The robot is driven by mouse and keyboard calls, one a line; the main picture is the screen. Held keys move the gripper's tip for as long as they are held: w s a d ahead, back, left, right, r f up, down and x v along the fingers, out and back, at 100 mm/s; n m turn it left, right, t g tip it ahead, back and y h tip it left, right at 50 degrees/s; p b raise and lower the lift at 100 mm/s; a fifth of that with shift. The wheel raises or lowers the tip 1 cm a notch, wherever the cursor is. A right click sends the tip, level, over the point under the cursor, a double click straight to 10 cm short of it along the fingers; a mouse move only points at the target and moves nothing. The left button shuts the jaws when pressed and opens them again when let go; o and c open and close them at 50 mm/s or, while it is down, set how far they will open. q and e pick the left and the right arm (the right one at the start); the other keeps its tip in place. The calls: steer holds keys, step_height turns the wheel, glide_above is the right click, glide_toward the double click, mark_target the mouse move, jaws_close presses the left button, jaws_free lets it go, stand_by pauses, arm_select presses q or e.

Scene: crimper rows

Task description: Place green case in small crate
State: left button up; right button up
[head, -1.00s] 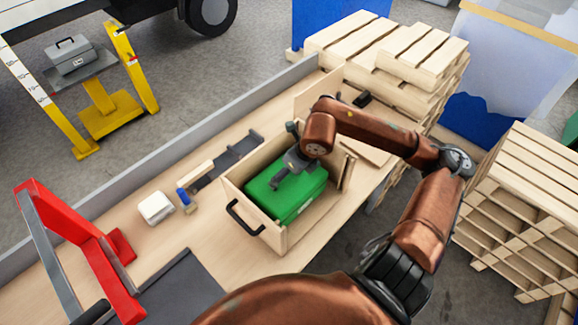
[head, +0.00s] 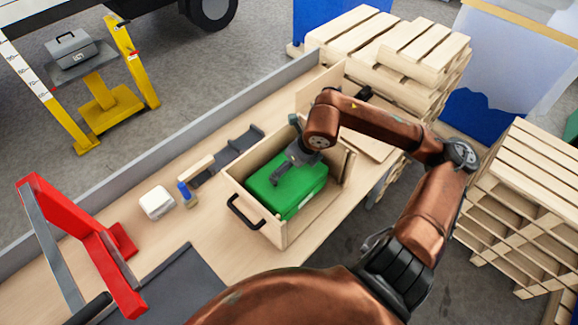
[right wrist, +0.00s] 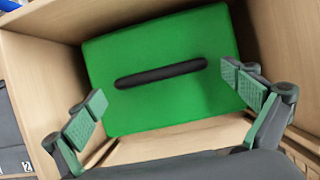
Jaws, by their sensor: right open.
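The green case (head: 290,188) lies inside the small wooden crate (head: 285,238), which has a black handle on its near side. In the right wrist view the green case (right wrist: 165,70) fills much of the crate, its black handle (right wrist: 160,73) facing up. My right gripper (head: 284,172) is over the case. In the right wrist view its two fingers (right wrist: 167,102) are spread wide on either side of the case handle with nothing between them. I cannot tell whether the fingertips touch the case. My left gripper is not in view.
A white box (head: 156,202), a small blue-capped item (head: 185,193) and a dark tray (head: 228,160) lie left of the crate. A red frame (head: 85,245) stands at the front left. Stacked pallets (head: 400,50) stand beyond the bench.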

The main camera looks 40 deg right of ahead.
steer(key=v, duration=1)
steer(key=shift+r, duration=0.2)
steer(key=shift+s, duration=0.15)
